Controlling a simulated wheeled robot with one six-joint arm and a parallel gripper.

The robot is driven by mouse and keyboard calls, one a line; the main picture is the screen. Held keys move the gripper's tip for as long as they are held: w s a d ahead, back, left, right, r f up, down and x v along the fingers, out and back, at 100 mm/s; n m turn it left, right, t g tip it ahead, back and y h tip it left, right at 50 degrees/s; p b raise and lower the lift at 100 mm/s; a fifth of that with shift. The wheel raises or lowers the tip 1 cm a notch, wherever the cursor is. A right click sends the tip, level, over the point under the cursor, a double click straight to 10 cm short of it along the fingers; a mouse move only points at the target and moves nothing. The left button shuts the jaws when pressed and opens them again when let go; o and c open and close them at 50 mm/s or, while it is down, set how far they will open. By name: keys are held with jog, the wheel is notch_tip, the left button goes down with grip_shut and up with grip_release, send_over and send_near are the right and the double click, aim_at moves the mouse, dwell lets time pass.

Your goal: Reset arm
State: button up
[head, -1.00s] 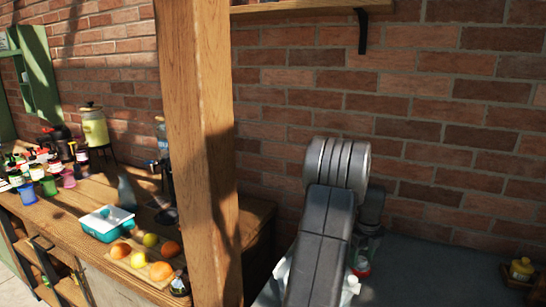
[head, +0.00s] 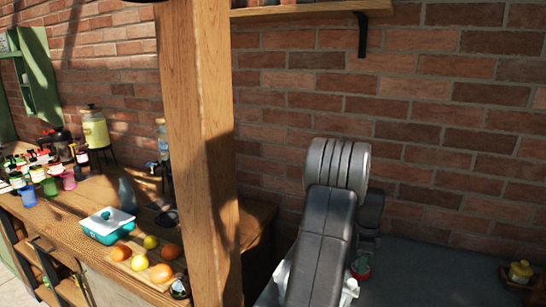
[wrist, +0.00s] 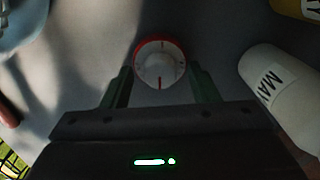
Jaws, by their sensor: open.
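My gripper (wrist: 162,75) is open in the wrist view, with its two dark green fingers apart and nothing clamped between them. A round white thing with a red rim and red marks, like a dial or timer (wrist: 160,64), lies just beyond the fingertips, in line with the gap. I cannot tell how far below the fingers it is. In the head view my arm fills the lower middle and largely hides the gripper; the red edge of the dial (head: 361,269) shows beside the arm.
A white bottle lettered "MAY" (wrist: 270,85) lies close right of the fingers. A yellow container (wrist: 298,8) is at the upper right. In the head view, a wooden post (head: 205,150) stands left of my arm, a brick wall (head: 450,130) behind.

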jog(key=n+p, duration=0.1)
jog(key=n, duration=0.6)
dwell(0.6)
